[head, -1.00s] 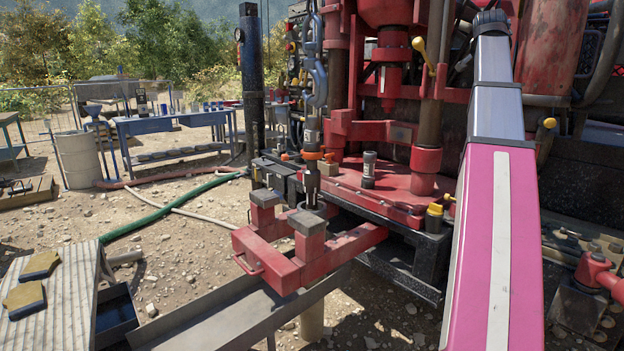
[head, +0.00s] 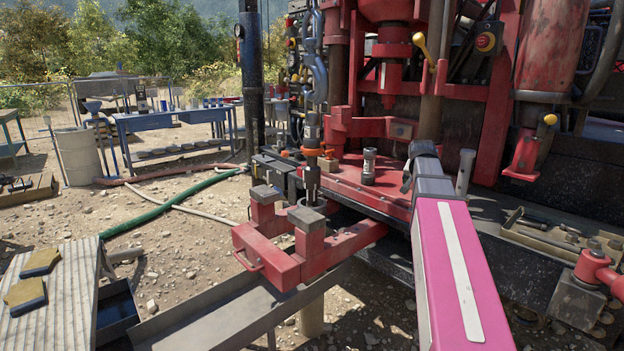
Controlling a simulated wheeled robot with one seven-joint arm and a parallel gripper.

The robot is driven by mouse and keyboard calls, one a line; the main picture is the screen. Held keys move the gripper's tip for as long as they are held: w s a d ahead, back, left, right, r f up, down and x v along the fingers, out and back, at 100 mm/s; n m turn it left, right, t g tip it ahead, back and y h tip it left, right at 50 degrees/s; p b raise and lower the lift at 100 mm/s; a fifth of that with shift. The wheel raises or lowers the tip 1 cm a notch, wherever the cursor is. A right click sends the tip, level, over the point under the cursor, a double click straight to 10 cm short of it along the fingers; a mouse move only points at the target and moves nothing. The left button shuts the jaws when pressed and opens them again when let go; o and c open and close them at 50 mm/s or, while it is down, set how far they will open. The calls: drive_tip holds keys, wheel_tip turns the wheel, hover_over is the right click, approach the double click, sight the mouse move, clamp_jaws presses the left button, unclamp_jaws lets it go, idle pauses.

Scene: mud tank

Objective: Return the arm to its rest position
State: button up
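My arm reaches in from the bottom right in the head view, as a pink link with a pale stripe (head: 460,275) and a short grey section. It ends at a dark grey joint (head: 424,149) in front of the red rig deck. No gripper fingers can be made out. Whatever lies beyond the joint is hidden or too small to tell, so I see nothing held.
The red drilling rig (head: 392,50) stands close behind the arm, with a red forked frame (head: 290,265) jutting out front. A metal trough (head: 230,315) runs below it. A ribbed board with two yellowish pads (head: 40,262) is at left. Open gravel lies between.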

drive_tip(key=s+a+f+n+g+y, duration=0.1)
drive_tip(key=s+a+f+n+g, duration=0.1)
drive_tip(key=s+a+f, duration=0.4)
drive_tip(key=s+a+f+n+g, duration=0.2)
drive_tip(key=s+a+f, duration=0.4)
drive_tip(key=f, duration=1.1)
drive_tip(key=s+a+f+n+g+y, duration=0.1)
drive_tip(key=s+a+f+n+g, duration=0.1)
drive_tip(key=s+a+f, duration=0.5)
drive_tip(key=s+f, duration=0.4)
drive_tip(key=shift+s+f+n+g+y, duration=0.2)
drive_tip(key=shift+f+n+g+y, duration=0.05)
drive_tip(key=shift+n+g+y, duration=0.05)
